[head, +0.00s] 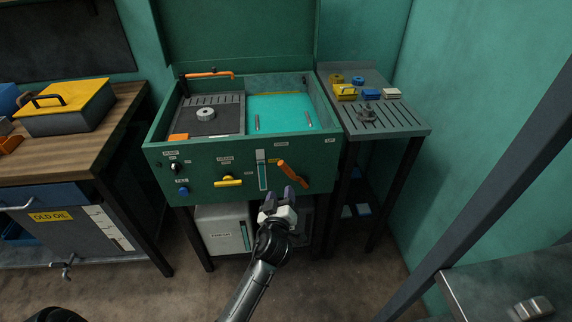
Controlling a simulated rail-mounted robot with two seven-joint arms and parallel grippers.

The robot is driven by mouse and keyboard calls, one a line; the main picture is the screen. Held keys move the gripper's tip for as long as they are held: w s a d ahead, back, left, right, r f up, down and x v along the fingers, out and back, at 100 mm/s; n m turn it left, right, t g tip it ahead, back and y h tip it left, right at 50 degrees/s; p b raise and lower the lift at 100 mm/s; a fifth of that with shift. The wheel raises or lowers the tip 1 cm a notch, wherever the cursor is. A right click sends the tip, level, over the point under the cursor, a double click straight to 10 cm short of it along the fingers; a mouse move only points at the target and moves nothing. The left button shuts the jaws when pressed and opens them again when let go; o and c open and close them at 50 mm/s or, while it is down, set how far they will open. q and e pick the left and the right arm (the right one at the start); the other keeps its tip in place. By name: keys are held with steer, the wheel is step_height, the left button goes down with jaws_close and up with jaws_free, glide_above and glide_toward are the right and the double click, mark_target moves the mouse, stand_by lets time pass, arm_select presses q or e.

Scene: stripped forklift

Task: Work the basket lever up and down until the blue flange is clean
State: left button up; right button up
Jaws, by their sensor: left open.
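An orange lever (293,174) sticks out from the front panel of the green washing station (163,157), right of a vertical slot; I take it for the basket lever. My left gripper (280,196) is open and empty, just below and left of the lever; I cannot tell whether it touches it. Turquoise liquid (281,116) fills the right half of the station, with two thin grey rods rising at its sides. I cannot make out a blue flange in the liquid; it may be hidden there. My right gripper is out of view.
A grey ring part (206,114) sits on the left grate. An orange spout (208,74) is above it. A side table (407,123) at right holds small yellow, blue and white parts. A wooden bench (100,125) with a yellow-lidded box (68,100) stands left.

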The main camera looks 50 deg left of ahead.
arm_select(q)
steer(key=b+x, duration=0.3)
steer(key=x, duration=1)
steer(key=shift+w+a, duration=0.2)
steer(key=shift+c, duration=0.3)
jaws_close()
